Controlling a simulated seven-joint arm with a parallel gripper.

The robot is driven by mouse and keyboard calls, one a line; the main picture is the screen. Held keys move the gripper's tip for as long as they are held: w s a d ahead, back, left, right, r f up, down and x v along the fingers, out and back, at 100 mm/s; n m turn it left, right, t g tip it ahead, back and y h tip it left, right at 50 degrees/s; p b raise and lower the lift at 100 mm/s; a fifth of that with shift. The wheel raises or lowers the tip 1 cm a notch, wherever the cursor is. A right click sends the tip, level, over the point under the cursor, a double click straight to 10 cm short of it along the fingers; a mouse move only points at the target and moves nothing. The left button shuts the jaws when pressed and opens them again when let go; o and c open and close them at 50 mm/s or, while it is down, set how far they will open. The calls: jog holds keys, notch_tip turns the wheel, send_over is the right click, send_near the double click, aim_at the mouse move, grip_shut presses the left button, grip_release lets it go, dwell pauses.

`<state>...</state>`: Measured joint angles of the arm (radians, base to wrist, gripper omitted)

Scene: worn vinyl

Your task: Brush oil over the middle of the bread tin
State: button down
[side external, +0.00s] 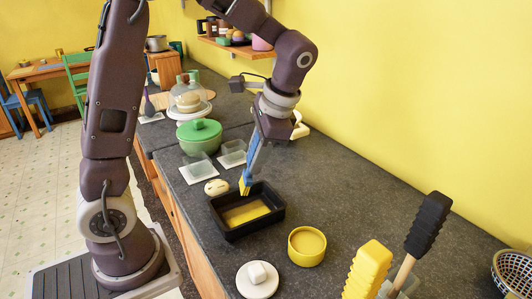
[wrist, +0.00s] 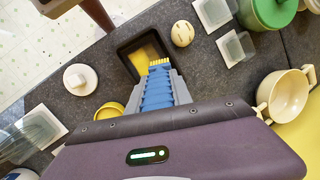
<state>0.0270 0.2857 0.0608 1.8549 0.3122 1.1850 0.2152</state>
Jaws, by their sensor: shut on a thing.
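The black rectangular bread tin (side external: 258,229) sits on the dark counter; it also shows in the wrist view (wrist: 124,56). A yellow patch covers much of its floor. My gripper (side external: 259,146) is shut on a blue-handled brush (side external: 253,164) with yellow bristles (wrist: 158,62). The brush tilts bristles-down at the tin's far left corner in the side view. I cannot tell whether the bristles touch the tin. A yellow round bowl (side external: 307,260) stands just right of the tin, with yellow contents in the side view. In the wrist view it is partly hidden by my gripper.
A white lid (side external: 257,279) lies near the front edge. A cream round item (side external: 216,187), glass dishes (side external: 198,172) and a green lidded pot (side external: 199,137) stand beyond the tin. Yellow-handled (side external: 368,270) and black-handled (side external: 428,222) utensils stand in the foreground.

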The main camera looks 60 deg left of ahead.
jog(key=shift+f, duration=2.6)
jog(key=shift+w+d, duration=0.15)
jog(key=shift+w, duration=2.5)
jog(key=shift+f, duration=0.55)
jog(key=shift+s, duration=0.1)
jog(key=shift+s, duration=2.55)
